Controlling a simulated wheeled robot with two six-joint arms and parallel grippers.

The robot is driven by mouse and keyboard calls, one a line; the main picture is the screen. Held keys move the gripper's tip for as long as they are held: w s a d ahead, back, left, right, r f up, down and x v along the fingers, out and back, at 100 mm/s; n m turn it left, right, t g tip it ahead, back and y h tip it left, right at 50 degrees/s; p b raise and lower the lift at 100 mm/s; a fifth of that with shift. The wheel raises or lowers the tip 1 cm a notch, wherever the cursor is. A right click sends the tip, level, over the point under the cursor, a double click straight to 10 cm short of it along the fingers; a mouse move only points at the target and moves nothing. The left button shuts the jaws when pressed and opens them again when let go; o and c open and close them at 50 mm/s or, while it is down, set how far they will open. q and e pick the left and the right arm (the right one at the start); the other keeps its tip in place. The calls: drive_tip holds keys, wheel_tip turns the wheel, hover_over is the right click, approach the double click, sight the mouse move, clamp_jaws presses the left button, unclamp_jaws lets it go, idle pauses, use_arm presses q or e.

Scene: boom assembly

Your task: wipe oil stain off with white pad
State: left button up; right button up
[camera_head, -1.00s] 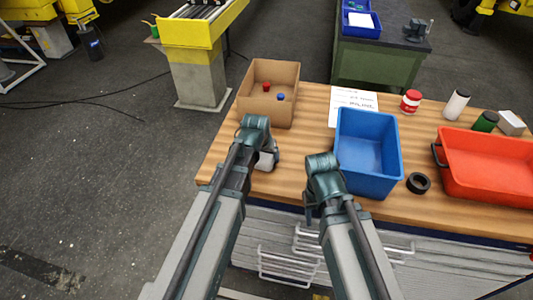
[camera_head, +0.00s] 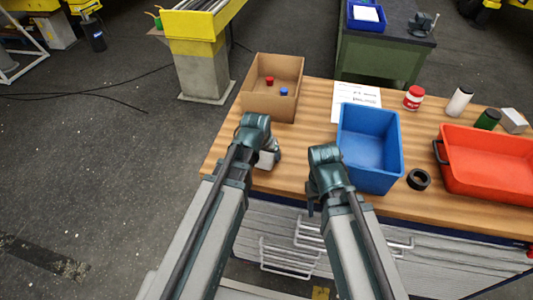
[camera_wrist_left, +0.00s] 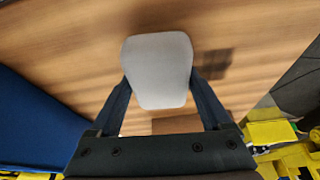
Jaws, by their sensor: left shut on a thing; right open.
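The white pad (camera_wrist_left: 158,70) is held between the two dark fingers of my left gripper (camera_wrist_left: 160,85) in the left wrist view. In the head view the pad (camera_head: 266,160) partly shows beside my left gripper (camera_head: 268,152), over the left front part of the wooden table. A dark patch (camera_wrist_left: 214,63) lies on the wood just right of the pad in the wrist view; I cannot tell whether it is oil or shadow. My right gripper (camera_head: 312,203) is open and empty, pointing down by the table's front edge, left of the blue bin.
A cardboard box (camera_head: 258,105) stands behind my left gripper. A blue bin (camera_head: 368,150), black ring (camera_head: 419,180) and red tray (camera_head: 490,160) stand to the right. A paper sheet (camera_head: 352,97) and several small containers are at the back. The wooden table (camera_head: 222,155) is clear at its left edge.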

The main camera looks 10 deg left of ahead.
use_arm(q)
drive_tip(key=shift+r+p, duration=1.75)
drive_tip(key=shift+r, duration=0.4)
wheel_tip(320, 180, up, 3)
drive_tip(key=p, duration=0.3)
drive_tip(key=shift+r, duration=0.1)
